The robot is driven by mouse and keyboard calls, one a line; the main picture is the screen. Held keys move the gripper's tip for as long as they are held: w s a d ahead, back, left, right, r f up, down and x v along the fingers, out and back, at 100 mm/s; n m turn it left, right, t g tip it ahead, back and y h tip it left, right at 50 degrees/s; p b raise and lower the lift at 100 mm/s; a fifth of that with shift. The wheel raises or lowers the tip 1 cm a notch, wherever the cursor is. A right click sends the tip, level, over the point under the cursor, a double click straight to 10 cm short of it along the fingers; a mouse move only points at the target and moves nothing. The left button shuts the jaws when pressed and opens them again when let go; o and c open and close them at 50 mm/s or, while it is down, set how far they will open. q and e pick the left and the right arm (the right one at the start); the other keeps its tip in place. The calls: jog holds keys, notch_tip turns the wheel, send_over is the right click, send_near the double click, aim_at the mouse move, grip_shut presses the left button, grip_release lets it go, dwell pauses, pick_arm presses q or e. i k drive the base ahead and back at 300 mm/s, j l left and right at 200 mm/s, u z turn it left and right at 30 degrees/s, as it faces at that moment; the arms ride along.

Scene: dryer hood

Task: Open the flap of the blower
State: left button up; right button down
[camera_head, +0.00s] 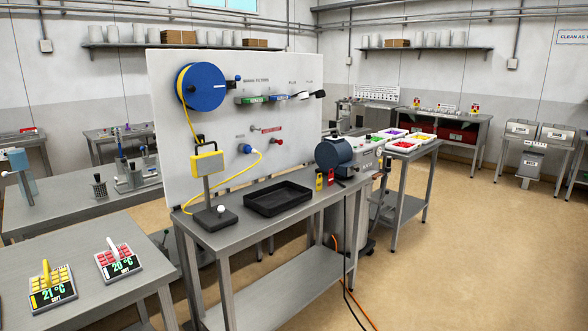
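No part is plainly recognisable as the blower's flap. A dark blue rounded machine with a grey body (340,154) stands at the right end of the middle workbench and may be the blower; I cannot tell whether any flap on it is open or shut. A yellow box (207,163) sits on a black stand on the same bench, with a yellow hose beside it. Neither of my grippers shows in the head view.
The metal workbench (232,245) carries a black tray (278,198) before a white panel with a blue hose reel (203,86). Temperature displays (52,294) lie on the front-left table. Orange and black cables cross the floor. Open floor (470,250) lies to the right.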

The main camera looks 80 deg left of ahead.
aim_at(355, 168)
jog(key=u, duration=2.15)
jog(key=i+u, duration=0.15)
jog(key=i+l+z, duration=0.35)
jog(key=i, duration=0.5)
jog(key=i+z, duration=0.35)
jog(key=i, duration=0.5)
jog(key=i+u, duration=0.15)
jog(key=i, duration=0.3)
jog(key=i+l+u, duration=0.15)
jog(key=i, duration=0.35)
jog(key=i+l+u, duration=0.15)
jog(key=i, duration=0.3)
jog(key=i+l+u, duration=0.15)
jog(key=i, duration=0.3)
jog(key=l, duration=0.1)
